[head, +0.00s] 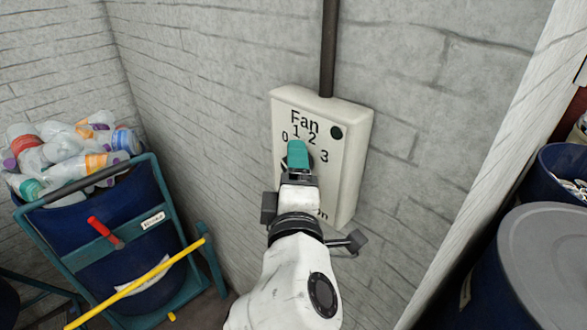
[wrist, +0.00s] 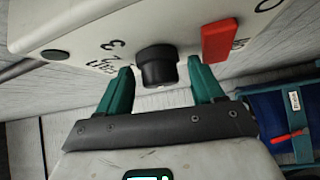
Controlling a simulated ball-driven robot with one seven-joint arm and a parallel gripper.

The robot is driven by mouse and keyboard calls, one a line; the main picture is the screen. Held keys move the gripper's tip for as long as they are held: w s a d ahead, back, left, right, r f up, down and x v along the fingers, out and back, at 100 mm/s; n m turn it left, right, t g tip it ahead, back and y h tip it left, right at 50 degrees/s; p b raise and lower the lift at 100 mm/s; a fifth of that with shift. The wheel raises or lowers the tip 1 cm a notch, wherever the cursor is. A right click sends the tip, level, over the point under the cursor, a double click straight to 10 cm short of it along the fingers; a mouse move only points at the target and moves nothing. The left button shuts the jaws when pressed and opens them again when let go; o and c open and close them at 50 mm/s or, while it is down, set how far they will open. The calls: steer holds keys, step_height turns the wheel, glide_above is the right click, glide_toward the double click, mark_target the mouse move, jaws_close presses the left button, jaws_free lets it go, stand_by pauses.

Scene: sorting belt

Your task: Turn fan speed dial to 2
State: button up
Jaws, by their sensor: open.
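The cream fan control box (head: 350,150) is fixed to the wall at the middle of the head view, marked Fan with 0, 1, 2 and 3. Its black dial (wrist: 157,67) shows in the wrist view as a round knob; in the head view my gripper mostly hides it. I cannot read where its pointer stands. My gripper (head: 297,152) is in front of the dial. In the wrist view its teal fingers (wrist: 160,78) are open, one on each side of the knob, with a visible gap at each side.
A red switch (wrist: 216,41) sits on the box near one finger in the wrist view. A dark conduit (head: 329,45) rises above the box. A blue bin (head: 70,225) of bottles on a teal cart stands left. A grey-lidded barrel (head: 550,250) stands right.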

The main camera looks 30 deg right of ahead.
steer(key=c, duration=0.9)
steer(key=shift+f, duration=0.1)
